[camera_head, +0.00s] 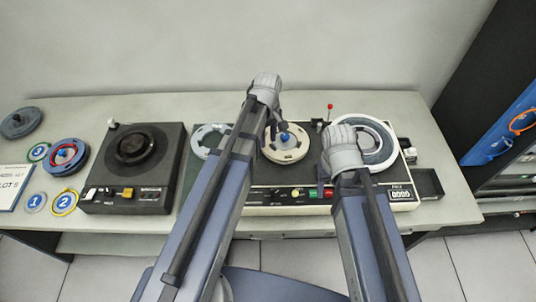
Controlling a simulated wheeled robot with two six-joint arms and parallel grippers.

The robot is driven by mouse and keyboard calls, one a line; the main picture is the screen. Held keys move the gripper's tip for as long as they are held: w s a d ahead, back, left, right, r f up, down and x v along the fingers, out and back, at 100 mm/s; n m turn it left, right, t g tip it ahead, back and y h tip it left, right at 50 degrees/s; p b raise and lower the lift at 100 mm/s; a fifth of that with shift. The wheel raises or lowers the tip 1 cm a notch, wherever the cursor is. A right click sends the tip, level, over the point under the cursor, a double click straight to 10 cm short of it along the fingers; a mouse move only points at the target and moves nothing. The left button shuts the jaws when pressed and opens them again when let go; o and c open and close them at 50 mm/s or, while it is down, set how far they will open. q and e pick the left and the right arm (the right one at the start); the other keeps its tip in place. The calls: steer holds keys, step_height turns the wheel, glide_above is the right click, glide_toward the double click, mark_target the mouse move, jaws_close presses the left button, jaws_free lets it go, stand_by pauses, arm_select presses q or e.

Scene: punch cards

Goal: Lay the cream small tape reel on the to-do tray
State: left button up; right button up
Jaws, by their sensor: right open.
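A small cream reel (287,155) with a blue knob at its hub sits on the middle of the wide tape machine. My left gripper (273,128) is above its hub, pointing down, with dark fingers close to the blue knob. I cannot tell whether the fingers are open or shut, or touch it. My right gripper (341,152) is open over the machine, left of a large white reel (372,151); its own wrist hides its fingers. A small black tray (429,184) stands right of the machine; no label on it is readable, so I cannot tell if it is the to-do tray.
A pale reel (206,140) lies at the machine's left, partly behind my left arm. A black single-reel device (133,160) stands further left. A red-and-blue reel (66,155), numbered rings, a dark disc (21,122) and a sign (12,186) occupy the table's left end.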

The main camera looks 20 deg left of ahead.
mark_target(268, 150)
arm_select(q)
step_height(268, 150, down, 5)
steer(key=b, duration=0.4)
arm_select(e)
step_height(268, 150, down, 5)
steer(key=shift+f, duration=0.1)
arm_select(q)
jaws_close()
stand_by(0.9)
steer(key=shift+r, duration=0.2)
arm_select(e)
steer(key=shift+r, duration=0.3)
arm_select(q)
steer(key=shift+r+p, duration=2.85)
steer(key=shift+p, duration=0.15)
arm_select(e)
steer(key=shift+r, duration=2.85)
